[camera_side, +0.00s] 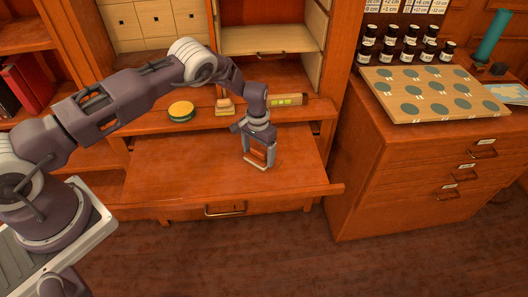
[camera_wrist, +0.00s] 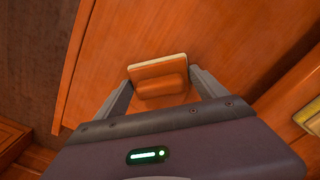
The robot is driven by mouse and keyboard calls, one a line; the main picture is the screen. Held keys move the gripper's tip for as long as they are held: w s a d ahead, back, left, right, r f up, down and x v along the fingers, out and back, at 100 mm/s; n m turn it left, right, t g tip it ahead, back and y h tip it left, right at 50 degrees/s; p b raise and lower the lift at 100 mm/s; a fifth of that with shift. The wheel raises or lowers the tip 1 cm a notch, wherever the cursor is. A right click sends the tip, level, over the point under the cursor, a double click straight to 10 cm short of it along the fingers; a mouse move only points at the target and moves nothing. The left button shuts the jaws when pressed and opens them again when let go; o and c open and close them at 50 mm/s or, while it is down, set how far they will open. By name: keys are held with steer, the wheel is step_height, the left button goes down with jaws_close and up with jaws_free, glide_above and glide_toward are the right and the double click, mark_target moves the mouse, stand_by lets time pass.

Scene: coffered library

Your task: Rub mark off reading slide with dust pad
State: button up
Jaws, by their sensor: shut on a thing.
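The reading slide (camera_side: 190,170) is a broad reddish-brown board pulled out from the bookcase. It also fills much of the wrist view (camera_wrist: 215,40). My gripper (camera_side: 258,162) is shut on the dust pad (camera_side: 258,157), over the right half of the slide. In the wrist view the pad (camera_wrist: 160,86) sits between both fingers, with a brown wooden grip and a thin cream edge. The pad is low at the board; I cannot tell whether it touches. I see no clear mark on the bare wood; the area under the pad is hidden.
On the ledge behind the slide are a round yellow-green tin (camera_side: 181,110), a small wooden block (camera_side: 225,106) and a bar with a yellow-green window (camera_side: 286,100). A cabinet at right holds a spotted board (camera_side: 435,94) and dark bottles (camera_side: 390,45). The slide's left half is clear.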

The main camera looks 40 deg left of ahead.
mark_target(243, 159)
steer(key=shift+s+a+f, duration=0.15)
steer(key=shift+s+a, duration=0.6)
steer(key=shift+s, duration=0.1)
steer(key=shift+s+a, duration=1.1)
steer(key=shift+s, duration=0.05)
steer(key=shift+w+a+r, duration=0.2)
steer(key=shift+w+a, duration=0.3)
steer(key=shift+w, duration=0.05)
steer(key=shift+w+d+f, duration=0.2)
steer(key=shift+w+d, duration=2.9)
steer(key=shift+w, duration=0.05)
steer(key=shift+w+d+r, duration=0.1)
steer(key=shift+d, duration=0.1)
steer(key=shift+s+a+r, duration=0.15)
steer(key=shift+s+a, duration=0.95)
steer(key=shift+a, duration=0.05)
steer(key=shift+s+a, duration=2.1)
